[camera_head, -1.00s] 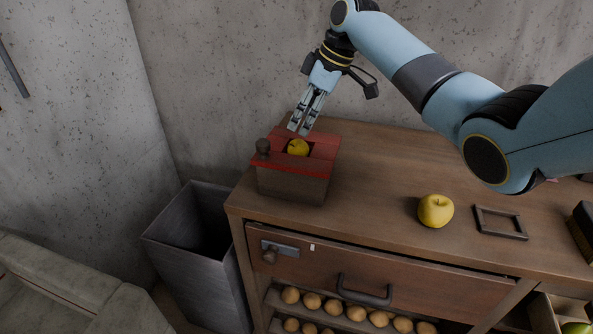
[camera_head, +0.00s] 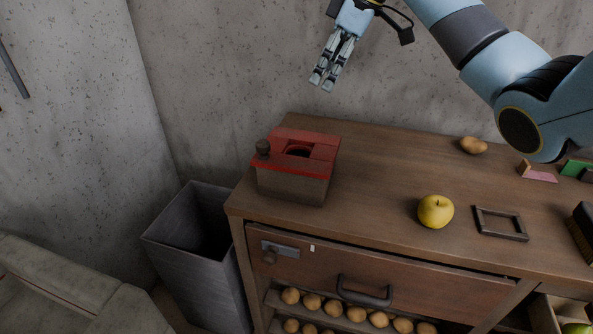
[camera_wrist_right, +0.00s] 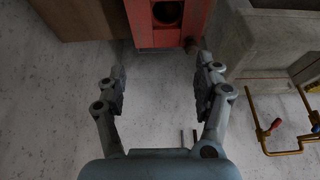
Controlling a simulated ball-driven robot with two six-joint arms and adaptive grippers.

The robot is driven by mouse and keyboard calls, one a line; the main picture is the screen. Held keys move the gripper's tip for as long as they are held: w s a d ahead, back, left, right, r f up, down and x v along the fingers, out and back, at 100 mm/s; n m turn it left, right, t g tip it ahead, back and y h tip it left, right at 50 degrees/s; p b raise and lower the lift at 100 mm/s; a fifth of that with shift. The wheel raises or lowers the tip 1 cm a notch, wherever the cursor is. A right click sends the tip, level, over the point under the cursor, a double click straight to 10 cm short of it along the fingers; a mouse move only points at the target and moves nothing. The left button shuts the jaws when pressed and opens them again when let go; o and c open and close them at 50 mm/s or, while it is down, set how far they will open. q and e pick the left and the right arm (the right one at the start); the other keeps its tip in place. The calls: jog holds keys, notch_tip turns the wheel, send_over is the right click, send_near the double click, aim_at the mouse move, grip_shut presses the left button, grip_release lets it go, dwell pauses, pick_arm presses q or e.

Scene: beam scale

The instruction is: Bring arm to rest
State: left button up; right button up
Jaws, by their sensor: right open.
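My right gripper (camera_head: 322,78) is open and empty in the head view. It is raised in front of the wall, above and behind the red-topped wooden box. In the right wrist view its two fingers (camera_wrist_right: 160,85) are spread apart with nothing between them. The red-topped box (camera_head: 325,148) stands on the left end of the wooden cabinet and has a dark round hole in its top. It also shows at the top of the right wrist view (camera_wrist_right: 142,25). A dark knob (camera_head: 263,147) sits at its left corner. My left gripper is not in view.
A yellow apple (camera_head: 436,211) and an empty dark frame (camera_head: 500,223) lie on the cabinet top (camera_head: 375,185). A brown potato-like object (camera_head: 473,145) lies near the back edge. A grey open bin (camera_head: 195,265) stands left of the cabinet. Round brown items (camera_head: 312,301) line the shelf below.

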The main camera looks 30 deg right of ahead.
jog(key=shift+s+d+r, duration=0.1)
jog(key=shift+r, duration=0.2)
